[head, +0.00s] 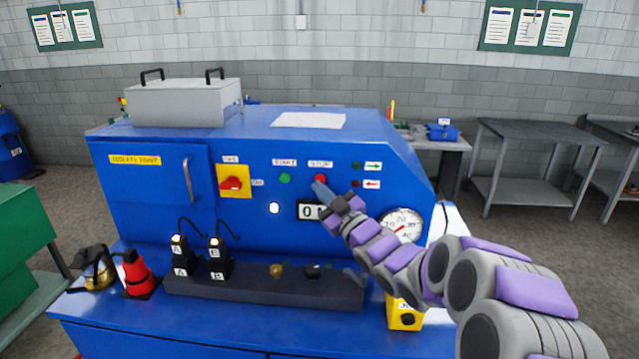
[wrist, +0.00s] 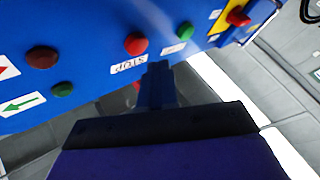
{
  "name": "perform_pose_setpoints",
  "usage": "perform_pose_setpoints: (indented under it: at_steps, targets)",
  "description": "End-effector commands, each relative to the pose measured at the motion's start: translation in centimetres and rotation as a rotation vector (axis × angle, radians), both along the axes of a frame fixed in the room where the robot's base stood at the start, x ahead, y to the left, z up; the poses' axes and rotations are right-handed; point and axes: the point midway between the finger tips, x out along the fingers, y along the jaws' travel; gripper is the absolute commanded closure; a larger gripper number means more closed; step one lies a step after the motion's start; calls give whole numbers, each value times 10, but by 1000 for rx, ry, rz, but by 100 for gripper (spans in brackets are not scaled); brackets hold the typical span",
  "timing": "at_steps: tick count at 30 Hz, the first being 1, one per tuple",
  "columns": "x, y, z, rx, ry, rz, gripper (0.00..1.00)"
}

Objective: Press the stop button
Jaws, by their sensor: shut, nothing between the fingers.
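The red stop button (head: 320,179) is on the front of the blue machine, below a white STOP label. In the wrist view the panel appears upside down, and the red stop button (wrist: 136,43) stands out beside its label (wrist: 129,65). My gripper (head: 319,189) is shut and empty, with its tips just below and in front of the button in the head view. In the wrist view my gripper (wrist: 158,68) points at the panel near the label's end, a little to the side of the button. I cannot tell how far the tips are from the panel.
A green start button (head: 285,178) is left of the stop button. A red rotary switch (head: 232,184) on a yellow plate is farther left. Two arrow-labelled lamps (head: 356,167) are to the right. A display (head: 308,211) and a gauge (head: 402,226) sit lower.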

Motion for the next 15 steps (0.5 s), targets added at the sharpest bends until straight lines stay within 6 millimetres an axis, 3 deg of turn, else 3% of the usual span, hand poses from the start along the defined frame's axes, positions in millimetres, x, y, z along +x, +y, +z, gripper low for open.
perform_pose_setpoints:
  at_steps: [15]
  targets:
    - [-42, 1, -3, 0, 3, 1, 100]
